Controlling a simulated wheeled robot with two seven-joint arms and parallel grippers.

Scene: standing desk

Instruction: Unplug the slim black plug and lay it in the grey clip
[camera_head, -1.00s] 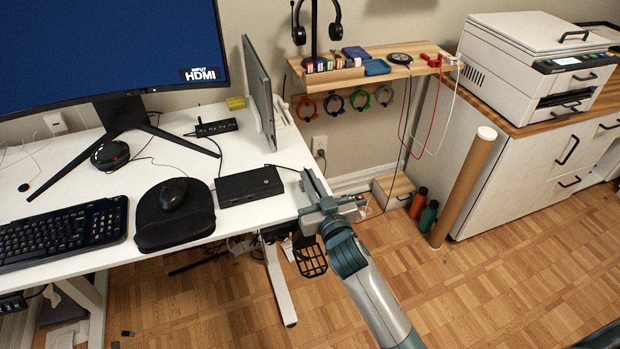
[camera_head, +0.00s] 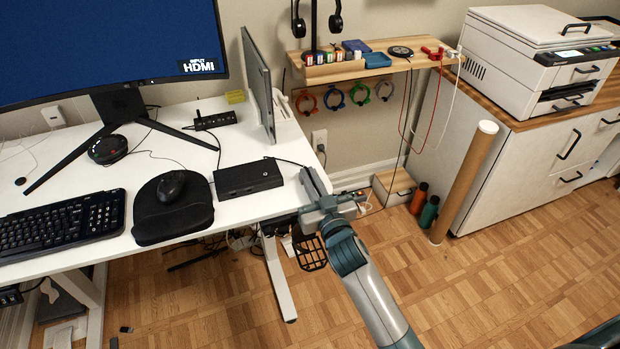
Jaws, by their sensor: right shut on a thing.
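My right gripper (camera_head: 312,184) is at the right edge of the white desk, beside the black box (camera_head: 247,178). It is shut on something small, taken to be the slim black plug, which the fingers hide. A thin black cable (camera_head: 290,162) runs from behind the black box toward the fingertips. Whether the plug is still in a socket cannot be seen. A grey ring-shaped clip (camera_head: 386,92) hangs under the wooden shelf, right of the green, blue and orange ones; it looks empty. My left gripper is not in view.
The wooden shelf (camera_head: 425,64) holds a headphone stand and small items. A wall outlet (camera_head: 319,139) is behind my gripper. A cardboard tube (camera_head: 464,184), two bottles and a wooden box (camera_head: 393,187) stand to the right. A mesh basket (camera_head: 311,254) is below my gripper.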

